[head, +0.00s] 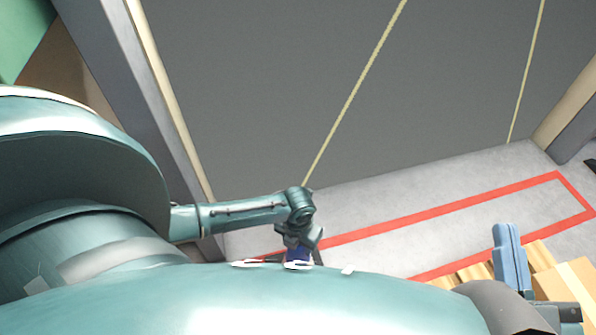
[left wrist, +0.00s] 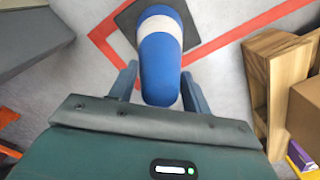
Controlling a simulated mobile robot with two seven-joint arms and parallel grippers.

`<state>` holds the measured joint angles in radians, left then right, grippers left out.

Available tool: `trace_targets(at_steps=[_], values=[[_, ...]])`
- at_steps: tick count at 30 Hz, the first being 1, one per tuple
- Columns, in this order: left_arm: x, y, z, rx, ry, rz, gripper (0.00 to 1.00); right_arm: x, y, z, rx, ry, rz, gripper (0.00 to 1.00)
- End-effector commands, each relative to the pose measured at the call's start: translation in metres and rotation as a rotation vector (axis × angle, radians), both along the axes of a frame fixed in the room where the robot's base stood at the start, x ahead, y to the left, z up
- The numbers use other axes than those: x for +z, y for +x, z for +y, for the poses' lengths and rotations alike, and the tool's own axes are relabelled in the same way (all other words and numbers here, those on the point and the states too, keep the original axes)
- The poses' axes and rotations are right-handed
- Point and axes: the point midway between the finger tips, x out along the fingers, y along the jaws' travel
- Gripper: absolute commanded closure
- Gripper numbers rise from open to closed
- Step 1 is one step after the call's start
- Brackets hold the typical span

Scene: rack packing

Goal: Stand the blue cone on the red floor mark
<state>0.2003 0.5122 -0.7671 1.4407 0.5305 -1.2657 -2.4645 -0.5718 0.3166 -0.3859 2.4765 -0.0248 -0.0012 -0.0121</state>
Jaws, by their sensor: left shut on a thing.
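The blue cone (left wrist: 160,72) has a white band and a dark square base. In the left wrist view its rounded blue tip points toward the camera, between the two fingers of my left gripper (left wrist: 160,90), which is shut on it. The base overlaps the red floor mark (left wrist: 240,36); I cannot tell whether it touches the floor. In the head view my left gripper (head: 300,238) holds the cone (head: 297,254), partly hidden by my own body. The red floor mark (head: 430,213) is a long outlined rectangle there. Blue finger-like parts, apparently my right gripper (head: 510,258), show at lower right.
Wooden slats (head: 468,277) and a cardboard box (head: 572,285) stand at lower right. In the left wrist view a wooden frame (left wrist: 282,75) and brown box (left wrist: 305,115) are at right. A grey upright (head: 120,75) stands left. Floor inside the mark is largely bare.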

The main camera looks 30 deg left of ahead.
Motion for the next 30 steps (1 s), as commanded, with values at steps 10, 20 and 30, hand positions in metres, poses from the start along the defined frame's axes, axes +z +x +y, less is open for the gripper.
trace_targets(at_steps=[10,20,30], values=[[-0.002,0.000,0.000,0.000,0.000,0.001,0.30,-0.002,0.000,0.000,-0.002,-0.001,-0.004,1.00],[0.009,0.000,0.000,0.000,0.000,-0.001,0.30,0.001,0.001,0.000,-0.006,-0.001,0.008,1.00],[0.080,0.001,0.000,-0.001,0.000,-0.002,0.30,0.003,-0.001,-0.004,-0.047,-0.079,0.039,1.00]])
